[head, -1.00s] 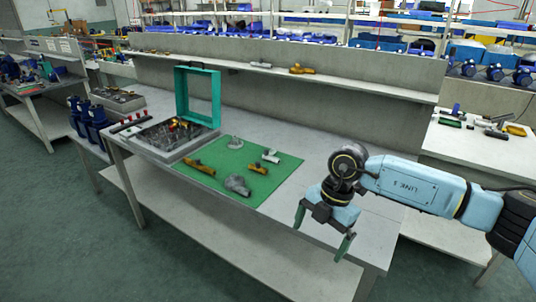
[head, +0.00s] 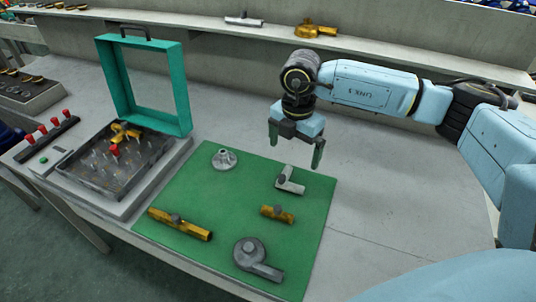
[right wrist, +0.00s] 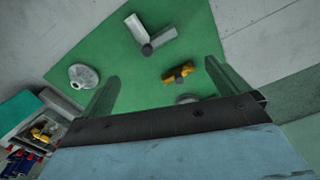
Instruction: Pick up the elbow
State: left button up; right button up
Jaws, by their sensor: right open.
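The elbow (head: 290,180) is a light grey L-shaped pipe piece with a darker knob at its corner. It lies on the back right part of the green mat (head: 205,205). It also shows in the right wrist view (right wrist: 148,36), ahead of the fingers and apart from them. My right gripper (head: 296,146) is open and empty, pointing down above the back edge of the mat, by the elbow. Its two green fingers (right wrist: 160,72) also show in the right wrist view. My left gripper is not in view.
On the mat are a grey flanged part (head: 224,159), a long brass pipe (head: 180,224), a short brass tee (head: 277,214) and a grey round valve-like part (head: 255,258). A tester with a raised green frame (head: 183,95) stands left. The table right of the mat is clear.

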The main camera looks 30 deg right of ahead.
aim_at(289, 185)
jog(key=f, duration=0.7)
jog(key=shift+s+f+b, duration=0.15)
jog(key=shift+s+b, duration=0.05)
jog(key=shift+b, duration=0.1)
jog(key=shift+f, duration=0.25)
jog(key=f, duration=0.5)
jog(key=shift+w+a, duration=0.15)
jog(key=shift+w, duration=0.1)
jog(key=shift+f, duration=0.15)
jog(key=shift+c, duration=0.6)
jog(key=c, duration=0.7)
jog(key=shift+c, duration=1.2)
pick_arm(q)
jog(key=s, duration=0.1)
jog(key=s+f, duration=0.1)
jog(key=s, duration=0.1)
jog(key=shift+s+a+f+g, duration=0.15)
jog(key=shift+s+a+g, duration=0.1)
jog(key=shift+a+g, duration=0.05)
